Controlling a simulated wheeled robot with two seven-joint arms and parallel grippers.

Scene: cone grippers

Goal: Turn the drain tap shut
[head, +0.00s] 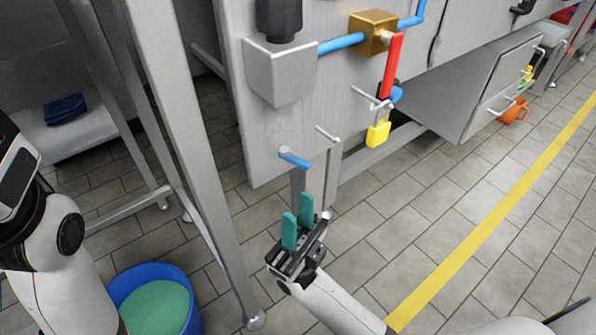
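A brass valve block (373,32) sits on a blue pipe on the grey panel; I take it to be the drain tap. Its red lever (393,66) hangs down, across the line of the pipe. My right gripper (298,208) has teal fingers, apart with nothing between them. It is low in front of the panel, below and left of the lever, well clear of it. My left arm enters at the left edge; its gripper is not in view.
A yellow padlock (378,134) hangs on a metal peg below the lever, beside a blue item (396,93). A blue-tipped peg (295,158) sticks out above my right gripper. A metal post (190,150) stands left. A blue bucket (190,322) holds green liquid. An orange mug (516,112) is at right.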

